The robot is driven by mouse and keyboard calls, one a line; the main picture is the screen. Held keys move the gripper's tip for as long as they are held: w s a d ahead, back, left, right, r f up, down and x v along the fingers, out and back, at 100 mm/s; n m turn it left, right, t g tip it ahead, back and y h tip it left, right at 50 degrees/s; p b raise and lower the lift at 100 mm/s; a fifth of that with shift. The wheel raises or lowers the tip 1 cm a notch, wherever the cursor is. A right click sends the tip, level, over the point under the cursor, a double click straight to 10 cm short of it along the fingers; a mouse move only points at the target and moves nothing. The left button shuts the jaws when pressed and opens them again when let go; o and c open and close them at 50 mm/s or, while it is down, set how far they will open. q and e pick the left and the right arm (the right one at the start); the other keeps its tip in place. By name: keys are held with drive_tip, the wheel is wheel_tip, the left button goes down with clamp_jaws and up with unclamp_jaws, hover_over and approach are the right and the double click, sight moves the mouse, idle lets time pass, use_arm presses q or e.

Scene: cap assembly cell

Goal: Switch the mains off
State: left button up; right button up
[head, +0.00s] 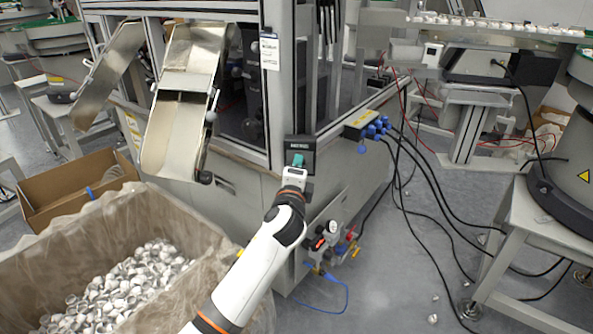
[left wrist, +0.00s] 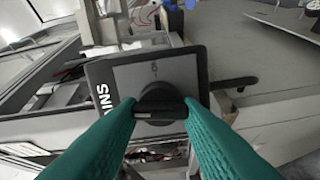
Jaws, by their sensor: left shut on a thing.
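The mains switch is a dark square plate (head: 300,144) on the corner of the grey machine cabinet, with pale lettering along its top. In the left wrist view the plate (left wrist: 188,68) fills the middle, with part of the word "MAINS" at its left and a small mark near its upper edge. A round black knob (left wrist: 157,93) with a grip bar sits on the plate. My left gripper (head: 297,160) is at the plate. Its green fingers (left wrist: 160,109) are shut on the knob, one at each side of the bar. My right gripper is out of view.
A lined box (head: 215,226) of metal caps stands left of my arm. Metal chutes (head: 176,140) hang above it. Blue plugs (head: 376,128) with black cables are right of the switch. Valves (head: 325,236) sit below it. The floor (head: 400,270) at right has cables and stray caps.

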use_arm(q)
drive_tip(key=shift+f+n, duration=0.15)
drive_tip(key=shift+n, duration=0.65)
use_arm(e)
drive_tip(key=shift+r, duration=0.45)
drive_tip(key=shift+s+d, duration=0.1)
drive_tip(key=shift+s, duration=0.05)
use_arm(q)
drive_tip(key=o, duration=1)
drive_tip(key=shift+c, duration=0.2)
drive_tip(key=s+a+p, duration=0.1)
drive_tip(key=s+p, duration=0.1)
drive_tip(key=s, duration=1)
drive_tip(key=shift+a, duration=0.15)
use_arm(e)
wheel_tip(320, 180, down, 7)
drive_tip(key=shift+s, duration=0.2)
